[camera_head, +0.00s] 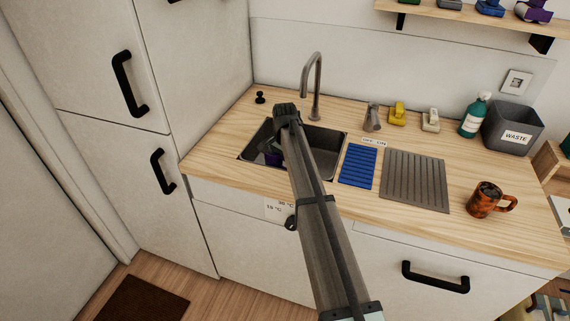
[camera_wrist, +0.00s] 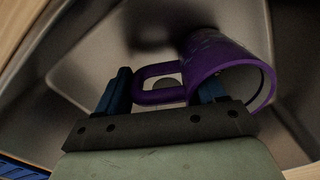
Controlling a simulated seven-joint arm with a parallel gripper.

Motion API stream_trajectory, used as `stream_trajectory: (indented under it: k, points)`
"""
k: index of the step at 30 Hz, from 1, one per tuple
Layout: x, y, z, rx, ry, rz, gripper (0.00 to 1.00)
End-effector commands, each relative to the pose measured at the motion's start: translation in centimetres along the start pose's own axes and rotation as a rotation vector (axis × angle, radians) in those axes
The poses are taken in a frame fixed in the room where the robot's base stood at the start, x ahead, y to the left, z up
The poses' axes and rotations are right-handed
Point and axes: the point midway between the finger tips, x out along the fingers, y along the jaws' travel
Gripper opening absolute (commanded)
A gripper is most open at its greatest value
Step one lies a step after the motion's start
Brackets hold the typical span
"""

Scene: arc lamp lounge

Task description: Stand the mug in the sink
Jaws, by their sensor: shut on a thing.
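A purple mug (camera_wrist: 232,58) is held by my gripper (camera_wrist: 165,88), low inside the grey sink (camera_head: 328,138). In the wrist view, the blue fingers are at the mug's handle side, one beyond the handle and one by the body. The mug looks tilted in that view, its rim towards the camera. I cannot tell whether the mug's base touches the sink floor.
A curved tap (camera_head: 316,88) rises behind the sink. To the right are a blue ribbed mat (camera_head: 358,167), a grey drainer (camera_head: 414,180) and an orange-brown mug (camera_head: 487,200). A soap bottle (camera_head: 474,117) and a waste bin (camera_head: 512,128) stand at the back right.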

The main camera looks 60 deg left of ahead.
Motion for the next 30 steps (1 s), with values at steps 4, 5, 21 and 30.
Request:
stream_trajectory:
  k: [4, 5, 21, 30]
  points:
    - [-0.1, 0.0, 0.0, 0.0, 0.0, -0.001, 0.1]
    - [0.0, 0.0, 0.0, 0.0, 0.0, 0.0, 0.1]
    - [0.2, 0.0, 0.0, 0.0, 0.0, 0.0, 0.94]
    - [-1.7, -0.1, 0.0, 0.0, 0.001, -0.001, 0.94]
